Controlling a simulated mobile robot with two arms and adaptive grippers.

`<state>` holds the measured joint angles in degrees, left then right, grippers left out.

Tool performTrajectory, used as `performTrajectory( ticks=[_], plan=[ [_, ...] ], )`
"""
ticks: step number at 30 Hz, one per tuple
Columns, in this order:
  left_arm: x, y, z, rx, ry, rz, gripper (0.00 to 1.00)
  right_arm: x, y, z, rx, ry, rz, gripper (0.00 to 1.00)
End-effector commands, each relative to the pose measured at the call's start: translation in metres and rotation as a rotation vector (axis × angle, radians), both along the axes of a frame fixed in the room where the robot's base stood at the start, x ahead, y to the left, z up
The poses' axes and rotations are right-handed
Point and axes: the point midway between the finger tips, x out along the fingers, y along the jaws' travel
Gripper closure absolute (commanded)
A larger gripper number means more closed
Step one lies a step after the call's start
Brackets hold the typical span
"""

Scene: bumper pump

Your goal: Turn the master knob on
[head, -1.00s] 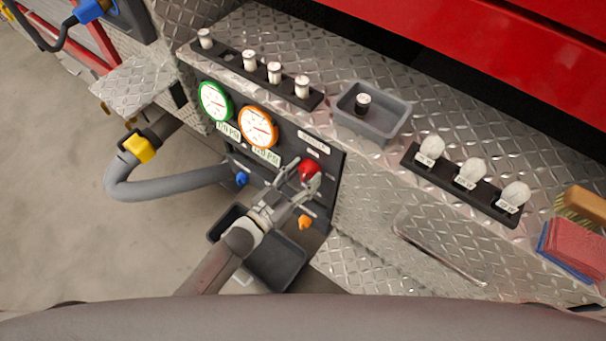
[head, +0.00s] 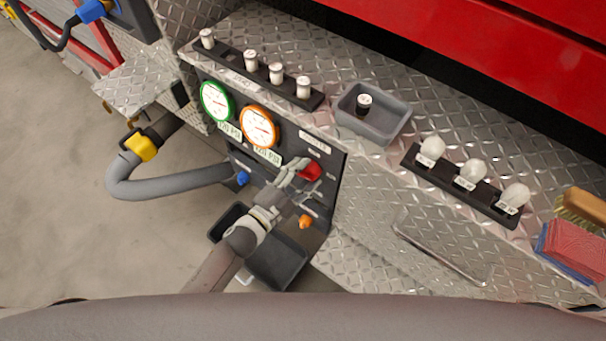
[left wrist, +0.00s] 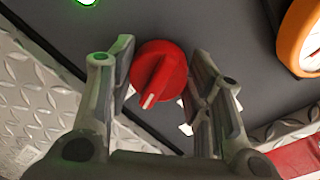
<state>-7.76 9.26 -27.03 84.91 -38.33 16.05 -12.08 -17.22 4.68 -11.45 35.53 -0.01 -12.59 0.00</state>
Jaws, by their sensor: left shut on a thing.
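The red master knob (head: 311,170) sits on the dark panel, to the right of the gauges and under a label. In the left wrist view the knob (left wrist: 160,72) has a raised grip bar with a white pointer line, tilted toward the lower left. My left gripper (head: 305,179) is at the knob and partly covers it. In the left wrist view the fingers of the left gripper (left wrist: 161,82) stand on both sides of the knob, shut on it. My right gripper is not in view.
A green-ringed gauge (head: 216,101) and an orange-ringed gauge (head: 260,127) glow on the panel. A blue knob (head: 243,178) and an orange knob (head: 305,222) flank my arm. A dark bin (head: 279,262) lies below.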

Motion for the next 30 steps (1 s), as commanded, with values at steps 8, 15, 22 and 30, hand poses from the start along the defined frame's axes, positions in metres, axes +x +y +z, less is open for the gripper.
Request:
performTrajectory(
  ticks=[8,15,22,30],
  plan=[
    [-0.0001,0.0003,-0.0005,0.176,-0.126,0.001,0.78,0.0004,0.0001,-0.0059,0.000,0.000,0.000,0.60],
    [-0.0003,0.0000,0.0006,0.271,-0.196,0.001,0.78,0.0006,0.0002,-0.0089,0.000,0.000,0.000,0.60],
    [-0.0005,0.0001,0.0009,0.313,-0.226,0.000,0.78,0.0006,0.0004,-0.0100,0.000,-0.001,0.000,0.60],
    [-0.0005,0.0000,0.0010,0.323,-0.232,-0.001,0.77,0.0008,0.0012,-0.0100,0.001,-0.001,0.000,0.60]
  ],
)
